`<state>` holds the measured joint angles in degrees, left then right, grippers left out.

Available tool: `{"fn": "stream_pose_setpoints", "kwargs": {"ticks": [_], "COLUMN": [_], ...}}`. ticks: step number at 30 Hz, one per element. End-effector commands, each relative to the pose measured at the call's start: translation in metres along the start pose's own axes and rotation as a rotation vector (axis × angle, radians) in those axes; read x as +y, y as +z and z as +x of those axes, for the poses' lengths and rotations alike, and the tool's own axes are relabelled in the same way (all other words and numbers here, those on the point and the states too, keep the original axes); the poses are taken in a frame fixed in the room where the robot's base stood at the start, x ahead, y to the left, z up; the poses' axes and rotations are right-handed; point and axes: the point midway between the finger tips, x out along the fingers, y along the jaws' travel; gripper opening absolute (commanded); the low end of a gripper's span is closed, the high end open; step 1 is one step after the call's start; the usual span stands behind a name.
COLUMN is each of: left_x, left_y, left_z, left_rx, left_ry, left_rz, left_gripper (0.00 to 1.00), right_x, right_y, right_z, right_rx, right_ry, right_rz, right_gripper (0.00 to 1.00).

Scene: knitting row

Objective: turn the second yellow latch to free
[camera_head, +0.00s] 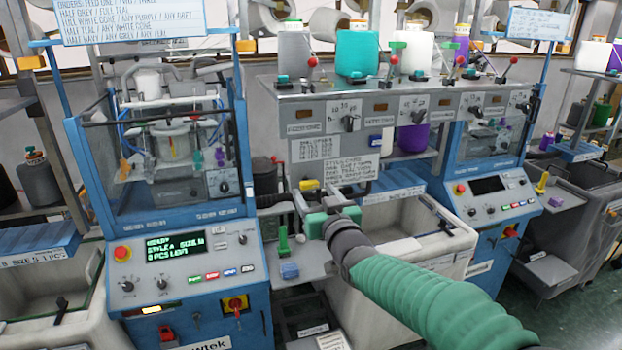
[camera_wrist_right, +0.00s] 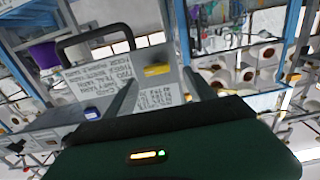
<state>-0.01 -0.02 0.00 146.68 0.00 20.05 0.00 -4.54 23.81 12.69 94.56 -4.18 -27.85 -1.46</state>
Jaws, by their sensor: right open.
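My right arm comes in from the lower right in the head view, with a green sleeve. Its gripper (camera_head: 313,194) is open and empty in front of the gap between the two blue machines. In the right wrist view its two fingers (camera_wrist_right: 160,80) stand apart, with a yellow block (camera_wrist_right: 157,70) on a lettered panel beyond them. A yellow block (camera_head: 309,185) also shows beside the fingers in the head view. Inside the left machine is a small yellow-orange piece (camera_head: 125,169). I cannot tell which of these is the second latch. My left gripper is out of view.
A lettered sign (camera_head: 352,169) is just behind the gripper. Below it are a small shelf with a green knob (camera_head: 283,240) and a blue block (camera_head: 289,271). The left machine's control panel (camera_head: 215,258) and the white bin (camera_head: 395,215) flank the gap. Red-knobbed levers (camera_head: 311,62) stand above.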

Motion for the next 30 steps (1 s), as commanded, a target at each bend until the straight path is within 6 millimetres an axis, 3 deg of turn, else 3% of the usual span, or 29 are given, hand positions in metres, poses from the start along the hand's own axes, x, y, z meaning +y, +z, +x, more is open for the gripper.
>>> {"fn": "stream_pose_setpoints", "kwargs": {"ticks": [1,6,16,30], "left_x": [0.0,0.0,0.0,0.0], "left_y": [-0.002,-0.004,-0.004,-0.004], "left_z": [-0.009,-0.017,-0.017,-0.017], "left_rx": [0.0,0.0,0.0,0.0], "left_ry": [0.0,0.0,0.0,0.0], "left_rz": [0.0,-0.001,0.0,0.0], "left_gripper": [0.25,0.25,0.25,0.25], "right_x": [0.001,0.004,0.004,0.003], "right_y": [-0.003,0.0,0.001,0.002], "right_z": [0.012,0.039,0.044,0.045], "right_rx": [-0.002,-0.003,0.0,-0.001], "right_ry": [0.0,0.001,0.002,0.001], "right_rz": [0.002,0.002,0.001,0.001], "right_gripper": [0.64,0.64,0.64,0.03]}}
